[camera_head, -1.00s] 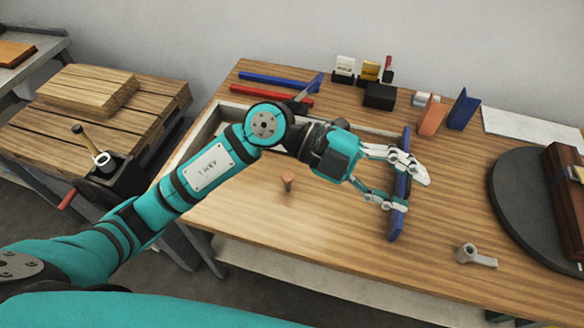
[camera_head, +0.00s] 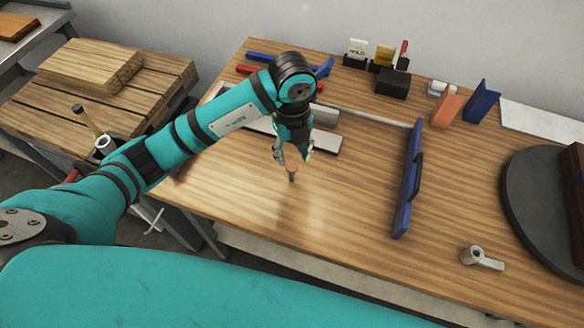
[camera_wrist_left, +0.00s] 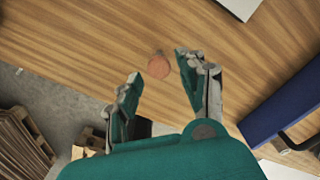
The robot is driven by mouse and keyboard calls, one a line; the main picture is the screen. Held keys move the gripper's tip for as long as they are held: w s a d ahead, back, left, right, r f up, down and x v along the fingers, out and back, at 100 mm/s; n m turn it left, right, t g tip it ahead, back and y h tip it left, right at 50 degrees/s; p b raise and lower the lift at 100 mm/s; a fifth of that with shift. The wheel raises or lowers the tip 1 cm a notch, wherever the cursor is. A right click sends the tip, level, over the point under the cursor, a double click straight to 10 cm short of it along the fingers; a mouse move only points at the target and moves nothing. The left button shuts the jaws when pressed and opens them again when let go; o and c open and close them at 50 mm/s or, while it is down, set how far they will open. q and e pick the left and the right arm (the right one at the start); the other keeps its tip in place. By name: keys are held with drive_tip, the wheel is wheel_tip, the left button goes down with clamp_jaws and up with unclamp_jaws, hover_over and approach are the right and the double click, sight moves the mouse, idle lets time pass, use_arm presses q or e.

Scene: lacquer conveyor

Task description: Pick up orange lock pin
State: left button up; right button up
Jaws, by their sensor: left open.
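The orange lock pin (camera_head: 291,173) stands on the wooden table, small and upright with a rounded head. It also shows from above in the left wrist view (camera_wrist_left: 158,66) as an orange disc. My left gripper (camera_head: 292,156) points down over the pin in the head view, its fingers close to the pin's head. In the left wrist view my left gripper (camera_wrist_left: 157,68) is open, with the pin between the lines of its two fingertips, nearer the right finger. I cannot tell the exact height of the fingers above the pin. My right gripper is not in view.
A long blue bar with a handle (camera_head: 408,180) lies right of the pin. A grey metal part (camera_head: 480,257) lies near the front edge. A dark round disc (camera_head: 530,195) is at the right. Blocks and tools stand along the back. The table around the pin is clear.

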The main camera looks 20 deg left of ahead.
sight(292, 165)
use_arm(q)
wheel_tip(292, 165, down, 3)
drive_tip(key=shift+f, duration=0.2)
drive_tip(key=shift+s+f+p, duration=0.15)
drive_tip(key=shift+f+p, duration=0.3)
drive_tip(key=shift+f, duration=0.1)
drive_tip(key=f, duration=0.1)
drive_tip(key=f+p, duration=0.1)
drive_tip(key=f, duration=0.1)
drive_tip(key=shift+s+f, duration=0.2)
drive_tip(key=shift+f, duration=0.45)
drive_tip(key=shift+c, duration=0.2)
clamp_jaws()
